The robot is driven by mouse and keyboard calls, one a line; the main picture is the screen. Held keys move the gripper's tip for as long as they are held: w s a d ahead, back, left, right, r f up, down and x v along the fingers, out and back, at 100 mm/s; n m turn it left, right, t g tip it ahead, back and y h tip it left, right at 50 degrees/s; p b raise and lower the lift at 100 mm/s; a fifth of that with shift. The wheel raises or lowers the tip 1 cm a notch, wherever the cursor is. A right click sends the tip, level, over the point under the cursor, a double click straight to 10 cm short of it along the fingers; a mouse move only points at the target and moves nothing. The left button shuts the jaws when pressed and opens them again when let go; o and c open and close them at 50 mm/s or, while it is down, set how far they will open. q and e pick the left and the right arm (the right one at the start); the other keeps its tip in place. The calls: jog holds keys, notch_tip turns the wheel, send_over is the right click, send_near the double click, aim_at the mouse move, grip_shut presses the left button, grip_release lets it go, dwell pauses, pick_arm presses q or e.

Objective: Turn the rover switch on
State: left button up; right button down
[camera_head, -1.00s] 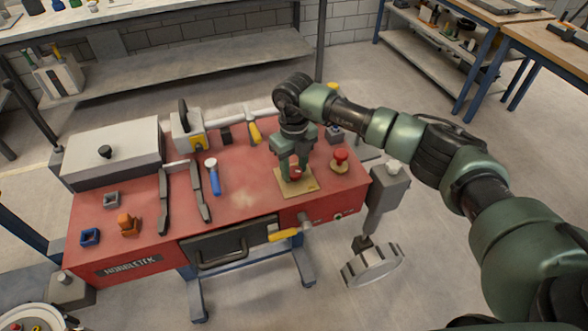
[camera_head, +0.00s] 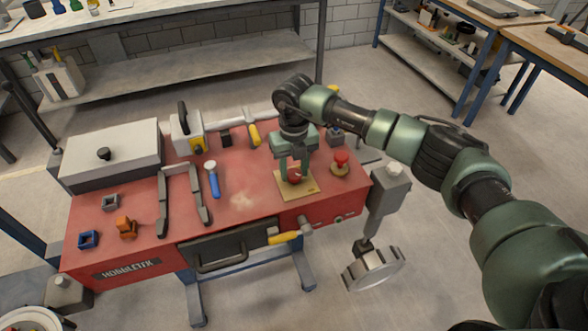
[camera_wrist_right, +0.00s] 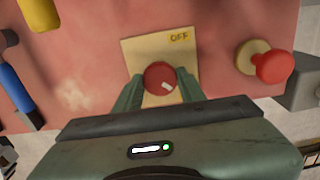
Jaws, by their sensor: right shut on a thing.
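The rover switch is a round red knob (camera_head: 295,178) on a flat tan plate (camera_head: 306,189) at the right front of the red bench top. In the right wrist view the knob (camera_wrist_right: 158,76) has a white mark towards its lower right, and the plate carries an "OFF" label (camera_wrist_right: 180,37) at its upper right. My right gripper (camera_head: 294,178) points down and is shut on the knob, one finger at each side. My left gripper is not in view.
A red mushroom button (camera_head: 341,158) on a tan base stands just right of the plate. A blue-handled tool (camera_head: 213,180) and dark rails lie to the left. A yellow handle (camera_head: 254,134) is behind. A yellow-handled valve (camera_head: 284,237) sticks out at the front.

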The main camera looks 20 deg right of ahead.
aim_at(294, 173)
jog(key=c, duration=0.9)
grip_release()
jog(key=shift+o, duration=0.2)
jog(key=shift+r, duration=0.15)
notch_tip(294, 173, up, 8)
jog(key=shift+f+b, duration=0.2)
jog(key=shift+b, duration=0.8)
